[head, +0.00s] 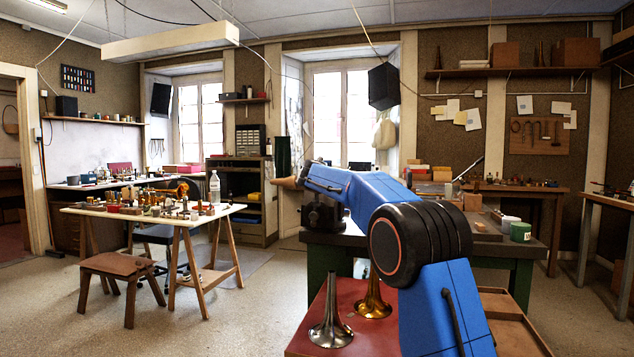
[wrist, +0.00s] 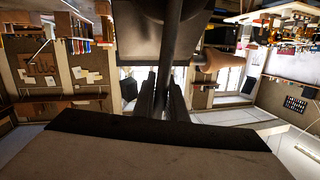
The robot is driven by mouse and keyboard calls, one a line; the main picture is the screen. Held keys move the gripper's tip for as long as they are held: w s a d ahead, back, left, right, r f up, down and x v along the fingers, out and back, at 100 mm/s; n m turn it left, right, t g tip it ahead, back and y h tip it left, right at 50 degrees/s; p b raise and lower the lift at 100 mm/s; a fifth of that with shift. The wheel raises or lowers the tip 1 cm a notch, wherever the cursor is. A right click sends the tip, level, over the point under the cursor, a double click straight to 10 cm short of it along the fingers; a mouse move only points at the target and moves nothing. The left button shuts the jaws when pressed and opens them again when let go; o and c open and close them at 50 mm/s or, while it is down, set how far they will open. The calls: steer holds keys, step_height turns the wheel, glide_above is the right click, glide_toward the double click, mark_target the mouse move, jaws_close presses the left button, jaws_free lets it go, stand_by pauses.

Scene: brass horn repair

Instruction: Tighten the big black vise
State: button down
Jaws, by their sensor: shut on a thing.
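The big black vise (head: 323,213) stands at the left end of the dark-topped workbench in the head view, partly covered by my blue arm. In the wrist view, which is upside down, the vise fills the top middle as a dark grey block (wrist: 133,30). A grey bar (wrist: 184,42), seemingly its handle, runs down from it to my gripper (wrist: 162,88). My gripper's two black fingers are shut on this bar. A brown cone-shaped piece (head: 287,183) sticks out left by the vise and also shows in the wrist view (wrist: 220,58). My gripper is hidden in the head view.
A red surface (head: 308,341) with a silver bell flare (head: 330,325) and a brass one (head: 374,300) lies close in front. A green tub (head: 520,232) stands on the workbench. A crowded white table (head: 78,208) and brown stool (head: 124,264) are left, with open floor between.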

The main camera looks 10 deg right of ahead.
steer(key=shift+f, duration=0.1)
steer(key=c, duration=1.8)
jaws_free()
steer(key=shift+s, duration=0.15)
steer(key=v, duration=1.7)
steer(key=shift+s, duration=0.15)
